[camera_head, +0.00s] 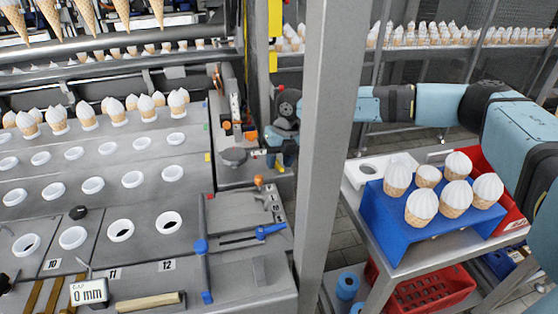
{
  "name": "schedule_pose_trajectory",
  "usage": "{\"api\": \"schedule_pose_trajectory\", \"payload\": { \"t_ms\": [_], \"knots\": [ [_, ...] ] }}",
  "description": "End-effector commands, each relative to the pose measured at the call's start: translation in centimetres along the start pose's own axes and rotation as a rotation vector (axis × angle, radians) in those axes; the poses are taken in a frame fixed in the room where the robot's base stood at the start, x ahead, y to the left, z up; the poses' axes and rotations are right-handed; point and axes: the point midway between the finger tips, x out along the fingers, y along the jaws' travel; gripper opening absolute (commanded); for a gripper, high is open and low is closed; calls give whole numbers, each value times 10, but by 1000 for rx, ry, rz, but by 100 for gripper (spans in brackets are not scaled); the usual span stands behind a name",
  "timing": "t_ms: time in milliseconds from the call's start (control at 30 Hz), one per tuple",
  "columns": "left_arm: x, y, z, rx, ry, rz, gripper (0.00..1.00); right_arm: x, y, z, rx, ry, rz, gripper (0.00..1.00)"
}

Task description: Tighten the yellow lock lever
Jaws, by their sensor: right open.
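My right arm comes in from the right and passes behind the grey post. My right gripper (279,152) is at the machine's right end, just left of the post, pointing down and open. A small yellow part (280,168), which looks like the lock lever, shows right at its fingertips. I cannot tell whether the fingers touch it or are around it. Nothing is seen held. An orange-topped knob (258,181) stands below and to the left, and a blue lever (270,231) sits lower on the machine. My left gripper is not in view.
The grey post (334,140) stands close in front of my right arm. A blue stand (386,218) with several cones is on the table at right, with a red bin (489,172) behind it. The machine's rows of cup holders (93,185) fill the left.

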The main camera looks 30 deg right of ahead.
Motion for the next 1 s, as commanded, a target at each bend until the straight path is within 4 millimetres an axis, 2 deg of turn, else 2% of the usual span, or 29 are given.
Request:
{"api": "schedule_pose_trajectory", "payload": {
  "t_ms": [267,300,467,767,1000],
  "knots": [
    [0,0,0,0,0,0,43,2,0,0,0,0,0,40],
    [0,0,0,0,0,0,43,2,0,0,0,0,0,38],
    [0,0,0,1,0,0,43,2,0,0,0,0,0,1],
    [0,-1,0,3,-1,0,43,2,-1,0,-22,4,0,0],
    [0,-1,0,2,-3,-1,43,1,-3,1,-134,27,0,0]
  ]
}}
